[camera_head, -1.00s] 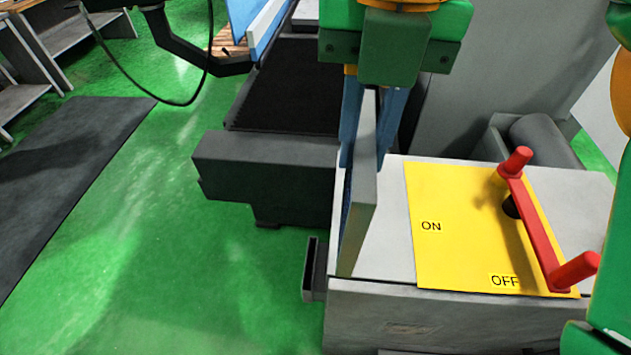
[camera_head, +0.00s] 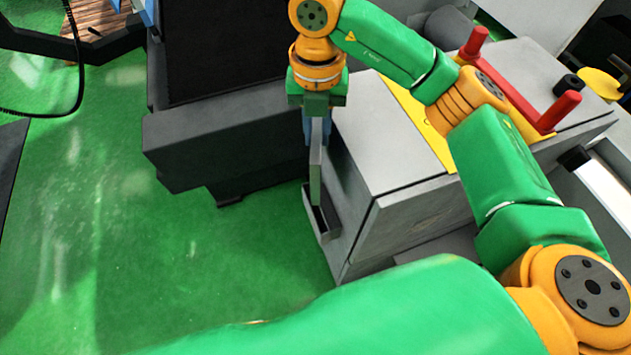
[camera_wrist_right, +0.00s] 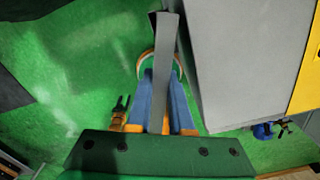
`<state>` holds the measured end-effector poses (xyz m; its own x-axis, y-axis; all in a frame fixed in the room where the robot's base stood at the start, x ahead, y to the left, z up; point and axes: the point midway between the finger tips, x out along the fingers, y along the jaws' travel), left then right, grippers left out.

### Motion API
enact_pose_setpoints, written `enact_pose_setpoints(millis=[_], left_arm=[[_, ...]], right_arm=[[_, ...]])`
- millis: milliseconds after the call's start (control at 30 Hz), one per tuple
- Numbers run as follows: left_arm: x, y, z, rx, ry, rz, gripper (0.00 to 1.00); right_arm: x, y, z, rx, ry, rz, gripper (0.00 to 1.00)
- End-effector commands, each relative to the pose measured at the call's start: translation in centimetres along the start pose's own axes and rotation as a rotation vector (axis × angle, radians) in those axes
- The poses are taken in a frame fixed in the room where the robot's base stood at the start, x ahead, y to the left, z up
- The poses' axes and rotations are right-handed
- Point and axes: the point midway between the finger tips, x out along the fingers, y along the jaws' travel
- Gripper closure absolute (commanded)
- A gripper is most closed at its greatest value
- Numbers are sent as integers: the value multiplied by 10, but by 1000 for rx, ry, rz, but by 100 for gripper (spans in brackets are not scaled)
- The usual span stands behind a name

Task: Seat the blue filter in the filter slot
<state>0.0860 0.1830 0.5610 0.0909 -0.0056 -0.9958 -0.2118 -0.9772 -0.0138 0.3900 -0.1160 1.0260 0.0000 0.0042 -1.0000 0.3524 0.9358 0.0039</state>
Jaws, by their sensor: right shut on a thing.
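The filter (camera_head: 316,178) hangs upright as a thin panel, its grey edge toward me. My right gripper (camera_head: 317,140) is shut on its upper part with blue fingers. In the right wrist view the filter (camera_wrist_right: 166,45) runs out from between the fingers of the right gripper (camera_wrist_right: 162,78). The filter slot (camera_head: 325,228) is a narrow, dark, open-topped holder on the side of the grey cabinet. The filter's lower end overlaps the slot's mouth in the head view. I cannot tell whether it is inside. My left gripper is not in view.
The grey cabinet (camera_head: 405,215) stands close at the right of the filter. A red-handled lever (camera_head: 515,95) and a yellow panel (camera_head: 408,108) are on its top. The dark machine base (camera_head: 215,140) is at the left. Green floor (camera_head: 200,270) is clear in front.

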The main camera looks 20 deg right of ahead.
Motion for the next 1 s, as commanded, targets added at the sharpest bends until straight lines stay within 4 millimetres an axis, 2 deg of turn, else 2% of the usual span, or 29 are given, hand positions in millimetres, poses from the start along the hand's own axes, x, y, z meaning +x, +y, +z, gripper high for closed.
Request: enact_pose_setpoints(millis=[33, 233, 600, 700, 1000], left_arm=[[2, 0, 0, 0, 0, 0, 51], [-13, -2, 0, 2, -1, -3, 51], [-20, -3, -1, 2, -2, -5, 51], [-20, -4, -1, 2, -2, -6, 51], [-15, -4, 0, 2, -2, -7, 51]], right_arm=[[18, 0, -2, -2, 9, -1, 100], [75, 0, -2, 1, 7, -3, 100], [142, 0, -1, -1, 4, -3, 100], [149, 0, -1, -2, 1, -2, 100], [153, 0, 0, -2, 1, -1, 100]])
